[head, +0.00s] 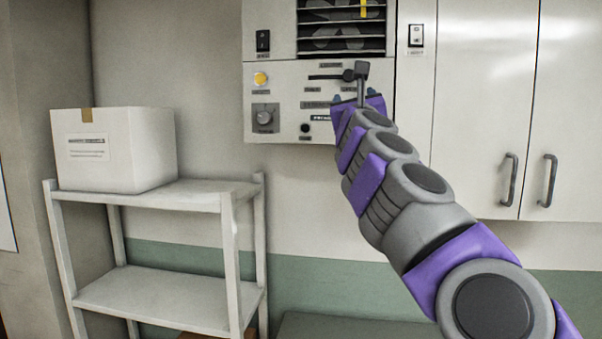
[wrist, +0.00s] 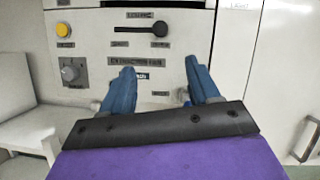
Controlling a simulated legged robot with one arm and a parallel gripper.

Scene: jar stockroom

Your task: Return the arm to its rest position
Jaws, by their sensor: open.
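My arm, grey and purple, reaches from the lower right toward the wall panel in the head view. My gripper (wrist: 160,90) is at its end in front of the control panel (wrist: 95,35). In the wrist view its two blue fingers are apart, with nothing between them. In the head view the gripper (head: 359,99) is mostly hidden behind my own arm. A slider lever with a dark knob (wrist: 159,28) is on the panel just beyond the fingers, and it also shows in the head view (head: 361,70). I cannot tell whether the fingers touch the panel.
The panel has a yellow button (head: 260,78), a round dial (head: 264,117) and a fan grille (head: 341,42) above. White cabinets (head: 478,100) with handles are to the right. A white shelf (head: 170,298) carrying a box (head: 115,150) stands at the left.

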